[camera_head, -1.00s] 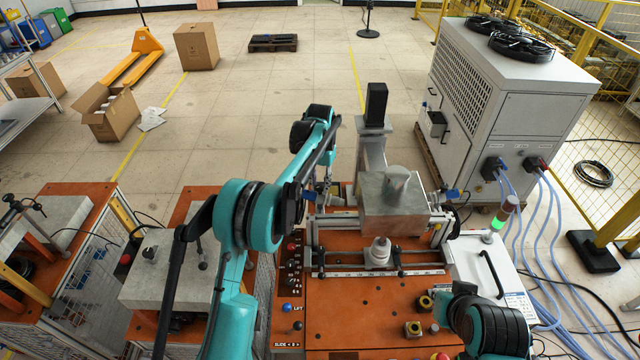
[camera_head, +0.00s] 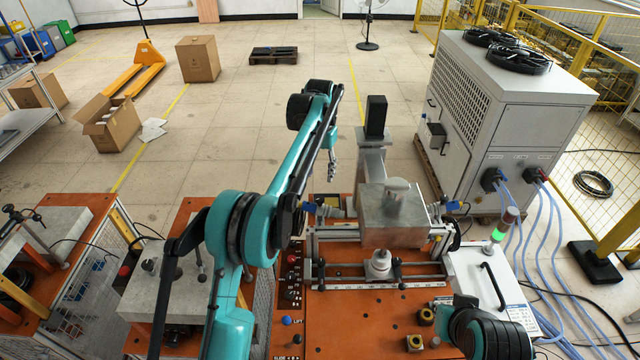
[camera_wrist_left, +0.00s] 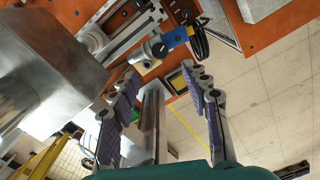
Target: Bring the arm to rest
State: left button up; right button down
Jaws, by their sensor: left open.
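My left arm (camera_head: 285,195) comes in from the left and reaches up over the left side of the induction heater table (camera_head: 350,310). My left gripper (camera_head: 332,165) hangs at the arm's far end, left of the dark-topped grey column (camera_head: 374,150), and is empty. In the left wrist view its two purple-padded fingers (camera_wrist_left: 165,115) stand apart with nothing between them. My right arm (camera_head: 490,325) shows only as a dark and teal part at the bottom right; its gripper is out of view.
A metal block (camera_head: 393,215) with a round cap sits on the heater's rail frame. A small silver fitting (camera_head: 380,262) stands before it. A white chiller (camera_head: 510,110) with blue hoses stands at right. Open floor (camera_head: 240,140) lies behind the left arm.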

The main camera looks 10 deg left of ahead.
pick_arm(q)
jog(key=shift+r, duration=0.85)
jog(key=s+a+f+n+t+b, duration=0.1)
jog(key=s+f+t+b, duration=0.1)
jog(key=s+b, duration=0.5)
jog(key=s+a+f+t+b, duration=0.1)
jog(key=s+f+b, duration=0.1)
jog(key=s+b, duration=0.45)
jog(key=s+a+f+n+t+b, duration=0.1)
jog(key=s+f+t+b, duration=0.3)
jog(key=s+f+b, duration=0.6)
jog(key=s+f, duration=1.2)
jog(key=s, duration=0.1)
jog(key=shift+s+a, duration=0.2)
